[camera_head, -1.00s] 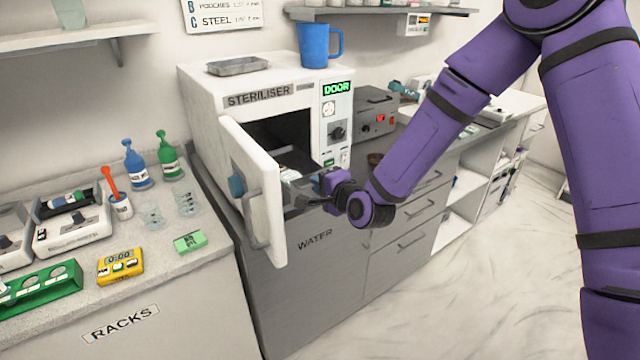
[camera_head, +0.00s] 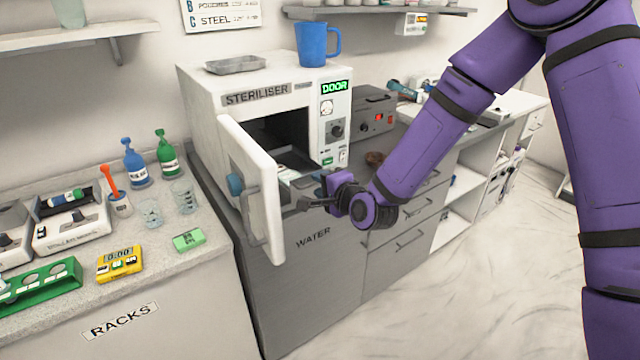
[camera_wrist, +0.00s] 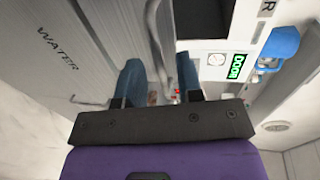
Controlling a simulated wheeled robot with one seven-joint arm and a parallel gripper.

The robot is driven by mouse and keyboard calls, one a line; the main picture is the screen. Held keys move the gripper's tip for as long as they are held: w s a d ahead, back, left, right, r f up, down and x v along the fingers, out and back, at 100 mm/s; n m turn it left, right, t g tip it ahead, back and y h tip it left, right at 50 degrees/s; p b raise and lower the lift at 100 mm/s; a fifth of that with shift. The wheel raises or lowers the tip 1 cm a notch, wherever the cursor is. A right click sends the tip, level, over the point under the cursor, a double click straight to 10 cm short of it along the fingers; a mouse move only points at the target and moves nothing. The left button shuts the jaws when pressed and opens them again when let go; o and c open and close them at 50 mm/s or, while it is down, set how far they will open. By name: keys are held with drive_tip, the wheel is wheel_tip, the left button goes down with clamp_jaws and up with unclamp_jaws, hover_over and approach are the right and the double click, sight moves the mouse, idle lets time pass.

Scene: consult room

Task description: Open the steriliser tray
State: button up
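The white steriliser (camera_head: 207,118) stands on the counter with its door (camera_head: 262,195) swung open to the left. A flat grey tray (camera_head: 296,162) shows inside the dark chamber, partly hidden behind the door. My gripper (camera_head: 308,192) is in front of the lower part of the opening, just right of the door. In the wrist view my gripper (camera_wrist: 158,80) has its two blue fingers wide apart. A pale curved strip shows between or behind them; I cannot tell whether it touches either finger. The chamber opening (camera_wrist: 203,18) lies beyond the fingertips.
A metal tray (camera_head: 236,65) and a blue mug (camera_head: 318,45) are on top of the steriliser. A dark grey device (camera_head: 374,110) stands to its right. Bottles, beakers and a yellow timer (camera_head: 120,263) occupy the left counter. Drawers with handles (camera_head: 411,242) are below.

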drive_tip(key=v, duration=1)
drive_tip(key=shift+w+r, duration=0.1)
drive_tip(key=s+d+r+n+g+h, duration=0.45)
drive_tip(key=d+r+n+h, duration=0.3)
drive_tip(key=d+r, duration=0.55)
drive_tip(key=s+d+r+n+g, duration=0.1)
drive_tip(key=s+d+r, duration=0.2)
drive_tip(key=s, duration=0.4)
drive_tip(key=s+d+r+n+g+h, duration=0.1)
drive_tip(key=s+d+r, duration=0.1)
drive_tip(key=s+d, duration=0.2)
drive_tip(key=s+d+r+n+g, duration=0.1)
drive_tip(key=s+d+r, duration=0.2)
drive_tip(key=s, duration=0.7)
drive_tip(key=shift+d+r+n, duration=0.35)
drive_tip(key=shift+d, duration=0.1)
drive_tip(key=shift+o, duration=0.3)
drive_tip(key=shift+s, duration=0.1)
